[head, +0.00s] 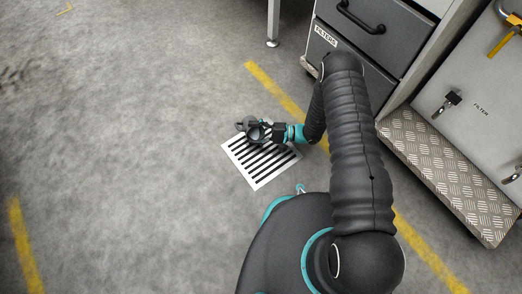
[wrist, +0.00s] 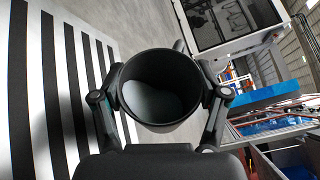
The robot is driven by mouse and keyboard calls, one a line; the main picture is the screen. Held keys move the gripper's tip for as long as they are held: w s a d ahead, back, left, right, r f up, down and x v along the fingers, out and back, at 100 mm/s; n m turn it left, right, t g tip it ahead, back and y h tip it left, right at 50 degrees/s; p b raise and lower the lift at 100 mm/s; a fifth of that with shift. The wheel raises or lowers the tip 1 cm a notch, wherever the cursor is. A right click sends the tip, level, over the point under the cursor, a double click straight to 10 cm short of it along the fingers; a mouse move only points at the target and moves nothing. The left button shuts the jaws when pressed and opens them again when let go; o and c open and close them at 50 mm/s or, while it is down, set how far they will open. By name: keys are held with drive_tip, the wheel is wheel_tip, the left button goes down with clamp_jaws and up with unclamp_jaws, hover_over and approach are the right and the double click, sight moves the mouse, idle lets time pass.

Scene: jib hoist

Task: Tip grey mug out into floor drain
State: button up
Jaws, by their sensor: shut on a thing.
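The grey mug (head: 254,133) is held above the white slotted floor drain (head: 263,181) in the head view. My gripper (head: 266,131) reaches it from the right and is shut on it. In the wrist view my gripper (wrist: 165,98) has one finger on each side of the grey mug (wrist: 150,58). The mug is tilted, with its mouth turned toward the wrist camera. Its inside looks grey, and I cannot tell whether anything is in it. The drain's slots (wrist: 60,60) fill the left of the wrist view, apart from the mug.
A dark drawer cabinet labelled FILTERS (head: 365,45) stands behind my arm. A tread-plate step (head: 440,170) is at the right, below a grey filter panel (head: 475,85). Yellow floor lines (head: 270,88) run past the drain. The floor on the left is clear.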

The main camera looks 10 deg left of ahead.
drive_tip(key=shift+s+d+n, duration=0.1)
drive_tip(key=shift+n, duration=0.3)
drive_tip(key=shift+s+d+r+n+y, duration=0.2)
drive_tip(key=shift+s+d+n+y, duration=0.3)
drive_tip(key=shift+s+n, duration=0.25)
idle(0.5)
drive_tip(key=shift+s+d+r+n+g+y, duration=0.1)
drive_tip(key=shift+n+g+y, duration=0.1)
drive_tip(key=shift+n, duration=0.4)
drive_tip(key=shift+s+d+n+g+y, duration=0.1)
drive_tip(key=shift+s+n+g+y, duration=0.1)
drive_tip(key=shift+n, duration=0.35)
drive_tip(key=shift+s+d+r+n+g+y, duration=0.1)
drive_tip(key=shift+n+y, duration=0.1)
drive_tip(key=shift+n, duration=0.4)
idle(0.4)
drive_tip(key=shift+s+d+r+n+g, duration=0.1)
drive_tip(key=shift+r+n+g, duration=0.15)
drive_tip(key=shift+r+n, duration=0.2)
drive_tip(key=shift+s+d+r+n+g, duration=0.1)
drive_tip(key=shift+r+n+g, duration=0.2)
drive_tip(key=shift+n, duration=0.25)
drive_tip(key=shift+s+n+y, duration=0.1)
drive_tip(key=shift+n+y, duration=0.2)
drive_tip(key=shift+n, duration=0.1)
idle(1.0)
